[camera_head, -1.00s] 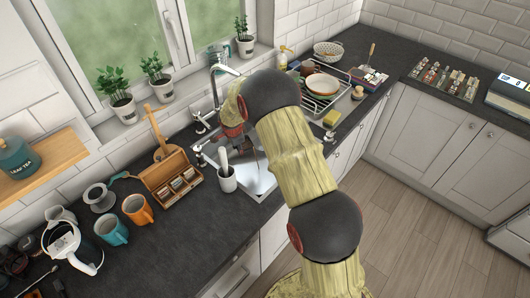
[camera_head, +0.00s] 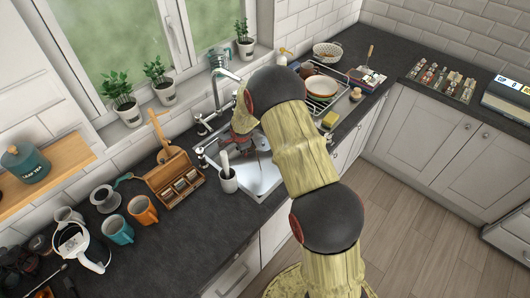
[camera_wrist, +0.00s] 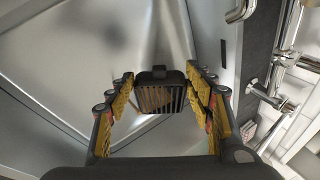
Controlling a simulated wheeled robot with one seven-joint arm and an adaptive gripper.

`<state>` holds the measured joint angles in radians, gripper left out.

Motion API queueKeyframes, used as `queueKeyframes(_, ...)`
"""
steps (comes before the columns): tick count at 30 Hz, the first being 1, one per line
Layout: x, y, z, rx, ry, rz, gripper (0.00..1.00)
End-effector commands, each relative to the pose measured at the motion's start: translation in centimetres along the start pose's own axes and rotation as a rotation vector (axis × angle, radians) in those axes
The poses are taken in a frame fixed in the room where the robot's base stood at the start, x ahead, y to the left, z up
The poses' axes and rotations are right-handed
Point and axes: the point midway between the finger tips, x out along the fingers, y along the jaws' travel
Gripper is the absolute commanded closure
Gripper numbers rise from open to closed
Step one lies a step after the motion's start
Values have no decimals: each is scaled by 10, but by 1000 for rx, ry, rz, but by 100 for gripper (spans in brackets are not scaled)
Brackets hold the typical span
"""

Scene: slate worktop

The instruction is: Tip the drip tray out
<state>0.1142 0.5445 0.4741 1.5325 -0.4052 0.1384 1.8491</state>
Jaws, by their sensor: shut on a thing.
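My gripper (camera_wrist: 160,100) is shut on the drip tray (camera_wrist: 160,78), a small black piece with narrow slats, held between the yellow-lined fingers in the wrist view. Brownish tones show between the slats; I cannot tell whether they are liquid. The steel sink (camera_wrist: 60,75) lies behind and around the tray. In the head view my gripper (camera_head: 245,125) is over the sink (camera_head: 262,178), partly covered by my own arm. The tray is not clear there, and its exact tilt cannot be told.
The faucet (camera_head: 222,74) rises just behind my gripper. A dish rack (camera_head: 325,95) and sponge (camera_head: 330,119) stand right. Mugs (camera_head: 143,210) and a kettle (camera_head: 80,248) occupy the left counter.

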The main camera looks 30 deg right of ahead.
Motion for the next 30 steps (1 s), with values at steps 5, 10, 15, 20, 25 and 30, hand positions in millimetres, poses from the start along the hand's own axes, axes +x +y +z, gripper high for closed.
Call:
queueKeyframes(5,-4,1,-2,8,-10,-15,84)
queueKeyframes(10,-6,3,-4,14,-20,-29,84)
queueKeyframes(15,-7,4,-5,21,-30,-45,84)
queueKeyframes(20,-8,6,-6,25,-38,-58,84)
queueKeyframes(25,-10,7,-8,33,-46,-74,84)
queueKeyframes(30,-12,8,-10,39,-56,-89,84)
